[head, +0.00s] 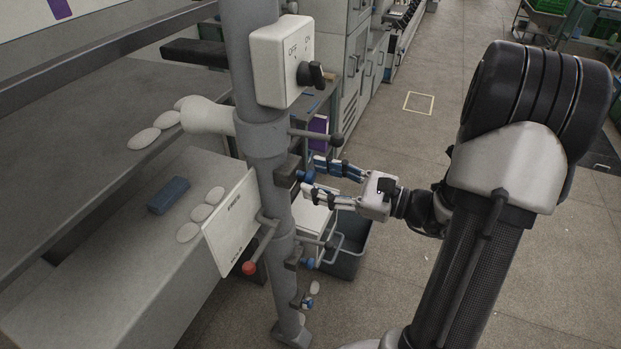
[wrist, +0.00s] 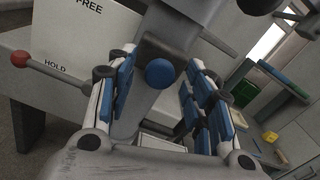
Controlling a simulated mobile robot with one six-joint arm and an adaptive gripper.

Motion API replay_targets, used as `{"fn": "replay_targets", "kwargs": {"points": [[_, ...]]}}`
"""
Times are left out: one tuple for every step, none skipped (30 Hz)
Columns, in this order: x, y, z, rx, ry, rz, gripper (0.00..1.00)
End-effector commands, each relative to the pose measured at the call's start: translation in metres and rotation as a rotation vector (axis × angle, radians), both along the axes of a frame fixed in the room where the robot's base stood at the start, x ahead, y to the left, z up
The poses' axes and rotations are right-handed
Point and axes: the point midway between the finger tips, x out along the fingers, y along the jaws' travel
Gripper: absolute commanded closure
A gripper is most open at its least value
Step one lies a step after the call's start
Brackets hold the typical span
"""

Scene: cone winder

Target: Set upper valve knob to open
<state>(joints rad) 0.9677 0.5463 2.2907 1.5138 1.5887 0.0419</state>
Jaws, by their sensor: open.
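The upper valve knob is a round blue knob (head: 305,176) on a dark bracket on the right side of the grey post. In the wrist view the blue knob (wrist: 160,73) is near the middle, between the fingers and toward their tips. My gripper (head: 316,178) is open and comes in from the right, with its blue-padded fingers spread around the knob. In the wrist view my gripper (wrist: 158,85) shows a gap between each finger and the knob, so no hold is visible. No open or closed marking is legible beside the knob.
Lower blue fittings (head: 307,263) sit down the same post (head: 268,190). A switch box (head: 280,62) with a black knob, a dark-tipped rod (head: 320,135) and a red-ended lever (head: 250,267) by a FREE/HOLD plate (head: 232,222) crowd the post.

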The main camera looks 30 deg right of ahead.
Motion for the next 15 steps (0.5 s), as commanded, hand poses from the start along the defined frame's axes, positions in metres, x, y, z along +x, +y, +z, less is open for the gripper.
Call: {"fn": "replay_targets", "kwargs": {"points": [[0.006, 0.005, -0.001, -0.001, -0.001, 0.003, 0.53], [0.009, 0.007, -0.001, -0.001, -0.001, 0.003, 0.53], [0.012, 0.010, -0.001, -0.001, -0.001, 0.003, 0.53], [0.014, 0.011, 0.000, -0.001, -0.001, 0.002, 0.53], [0.015, 0.012, -0.001, -0.001, 0.000, 0.001, 0.53], [0.017, 0.014, 0.000, 0.000, 0.000, 0.001, 0.53], [0.018, 0.014, 0.000, 0.000, 0.000, 0.001, 0.53], [0.019, 0.015, 0.000, 0.000, 0.000, 0.001, 0.53], [0.020, 0.015, 0.000, 0.000, 0.000, 0.000, 0.53], [0.020, 0.015, 0.000, 0.000, 0.000, 0.000, 0.53], [0.020, 0.015, 0.000, 0.000, 0.000, -0.001, 0.53], [0.020, 0.015, 0.000, 0.000, 0.001, -0.001, 0.53], [0.020, 0.015, 0.000, 0.000, 0.000, -0.001, 0.53], [0.020, 0.015, 0.000, 0.000, 0.000, -0.001, 0.53], [0.020, 0.015, 0.000, 0.000, 0.000, -0.001, 0.53]]}}
